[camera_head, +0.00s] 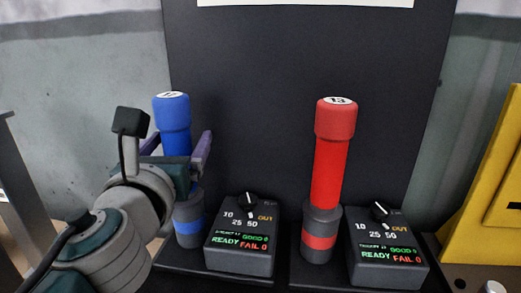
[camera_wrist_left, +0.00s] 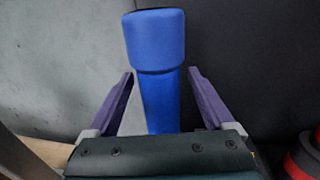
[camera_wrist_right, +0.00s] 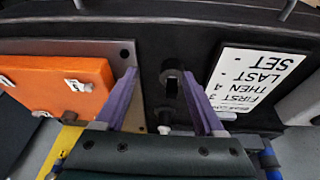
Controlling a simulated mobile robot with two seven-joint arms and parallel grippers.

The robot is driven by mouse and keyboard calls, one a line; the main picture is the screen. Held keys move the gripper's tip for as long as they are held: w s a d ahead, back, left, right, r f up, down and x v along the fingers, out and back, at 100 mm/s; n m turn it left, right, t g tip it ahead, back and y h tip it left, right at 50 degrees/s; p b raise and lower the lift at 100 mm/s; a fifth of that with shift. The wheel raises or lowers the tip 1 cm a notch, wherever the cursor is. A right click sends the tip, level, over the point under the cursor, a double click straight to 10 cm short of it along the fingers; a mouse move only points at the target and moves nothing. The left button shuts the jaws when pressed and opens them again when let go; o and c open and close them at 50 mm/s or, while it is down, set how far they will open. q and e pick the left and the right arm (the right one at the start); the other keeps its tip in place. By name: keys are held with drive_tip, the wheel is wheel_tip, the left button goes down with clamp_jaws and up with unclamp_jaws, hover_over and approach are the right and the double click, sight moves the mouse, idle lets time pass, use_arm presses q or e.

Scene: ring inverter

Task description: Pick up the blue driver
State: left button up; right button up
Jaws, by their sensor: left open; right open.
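The blue driver (camera_head: 173,120) stands upright in its dark holder with a blue band (camera_head: 189,228) on the black stand. My left gripper (camera_head: 178,143) is open, with its purple fingers on either side of the driver's shaft. In the left wrist view the driver (camera_wrist_left: 157,75) stands between the two fingers (camera_wrist_left: 158,90), with a visible gap on each side. Its lower part is hidden by the gripper body. My right gripper (camera_wrist_right: 165,88) is open and empty; it shows only in the right wrist view.
A red driver (camera_head: 328,160) stands in a similar holder to the right. Two black dial boxes (camera_head: 242,238) (camera_head: 388,250) with READY displays sit beside the holders. A yellow object (camera_head: 490,190) is at the right. The right wrist view shows an orange panel (camera_wrist_right: 60,82) and a white sign (camera_wrist_right: 248,78).

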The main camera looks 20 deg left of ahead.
use_arm(q)
drive_tip(key=x, duration=0.2)
drive_tip(key=shift+w+a, duration=0.1)
drive_tip(key=shift+w, duration=0.1)
clamp_jaws()
idle(0.8)
